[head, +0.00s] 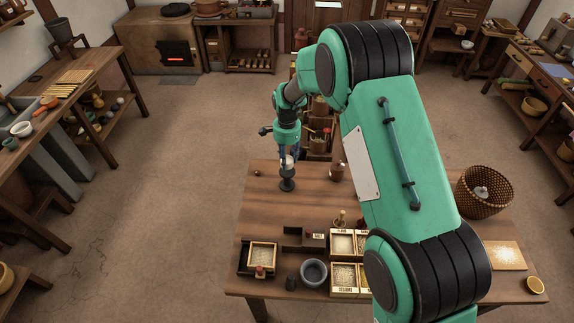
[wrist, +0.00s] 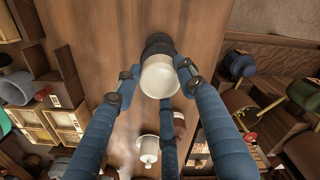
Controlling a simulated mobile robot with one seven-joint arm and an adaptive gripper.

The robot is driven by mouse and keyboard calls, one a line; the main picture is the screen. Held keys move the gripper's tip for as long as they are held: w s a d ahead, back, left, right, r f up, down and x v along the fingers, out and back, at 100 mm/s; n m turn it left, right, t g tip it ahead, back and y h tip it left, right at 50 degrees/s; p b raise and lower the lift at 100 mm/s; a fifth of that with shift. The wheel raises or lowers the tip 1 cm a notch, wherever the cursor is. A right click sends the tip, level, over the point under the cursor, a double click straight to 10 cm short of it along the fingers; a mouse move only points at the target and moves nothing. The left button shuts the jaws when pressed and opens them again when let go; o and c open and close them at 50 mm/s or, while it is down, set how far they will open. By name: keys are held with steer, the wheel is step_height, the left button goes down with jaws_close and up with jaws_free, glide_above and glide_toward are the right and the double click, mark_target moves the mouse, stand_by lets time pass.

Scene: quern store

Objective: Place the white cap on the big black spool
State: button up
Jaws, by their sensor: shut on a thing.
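The white cap (head: 289,161) is held between the fingers of my gripper (head: 288,158) over the back left part of the wooden table (head: 220,240). In the wrist view the cap (wrist: 159,77) shows as a pale round cup between the blue fingers of my gripper (wrist: 158,84). The big black spool (head: 287,184) stands upright on the table directly below the cap. In the wrist view the spool (wrist: 157,42) shows just past the cap, partly hidden by it. I cannot tell whether cap and spool touch.
A brown jar (head: 337,172) stands right of the spool, and a small brass-coloured piece (head: 257,173) lies to its left. Trays, a grey bowl (head: 313,273) and labelled boxes (head: 343,280) fill the table's front. A wicker basket (head: 485,195) stands at the right.

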mark_target(287, 171)
steer(key=shift+f+b, duration=0.3)
steer(key=shift+f, duration=1.45)
steer(key=shift+f, duration=0.15)
steer(key=o, duration=1.2)
steer(key=shift+c, duration=0.2)
step_height(287, 171, up, 12)
steer(key=shift+r+p, duration=0.15)
steer(key=shift+p, duration=0.7)
